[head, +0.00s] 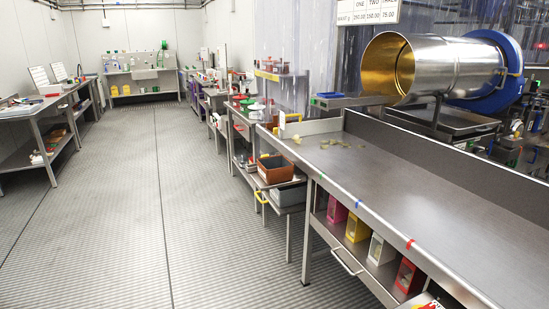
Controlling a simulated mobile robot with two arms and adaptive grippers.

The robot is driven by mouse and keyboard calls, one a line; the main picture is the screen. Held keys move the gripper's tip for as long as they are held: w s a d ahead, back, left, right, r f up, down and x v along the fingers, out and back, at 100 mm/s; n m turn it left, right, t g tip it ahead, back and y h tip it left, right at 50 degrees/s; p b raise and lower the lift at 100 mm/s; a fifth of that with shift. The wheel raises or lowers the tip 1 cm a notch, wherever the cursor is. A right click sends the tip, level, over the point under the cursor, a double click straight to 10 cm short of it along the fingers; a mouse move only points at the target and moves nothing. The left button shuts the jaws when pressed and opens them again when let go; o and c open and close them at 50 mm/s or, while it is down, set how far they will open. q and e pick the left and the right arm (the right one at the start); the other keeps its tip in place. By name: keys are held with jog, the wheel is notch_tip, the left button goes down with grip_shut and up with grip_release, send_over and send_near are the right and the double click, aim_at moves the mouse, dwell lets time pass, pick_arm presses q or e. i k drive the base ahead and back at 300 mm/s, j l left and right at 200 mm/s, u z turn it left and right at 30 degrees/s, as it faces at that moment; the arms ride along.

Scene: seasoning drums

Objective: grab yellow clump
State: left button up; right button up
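Several small pale yellow pieces (335,143) lie scattered on the far left end of the steel table on the right. One of them (297,140) sits apart at the table's left edge. They are small, and I cannot tell which of them forms a clump. Neither of my grippers is in view.
The steel table (430,195) is otherwise bare on top, with a raised back wall. A steel drum (440,68) with a golden inside stands behind it. Coloured boxes (357,227) sit on its lower shelf. An orange-brown bin (275,170) stands beside its left end. The floor (130,220) at left is clear.

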aim_at(296, 138)
jog(key=i+j+z, duration=0.1)
jog(key=i, duration=0.4)
jog(key=i+j+z, duration=0.1)
jog(key=i, duration=0.4)
jog(key=i+j+z, duration=0.1)
jog(key=i, duration=0.4)
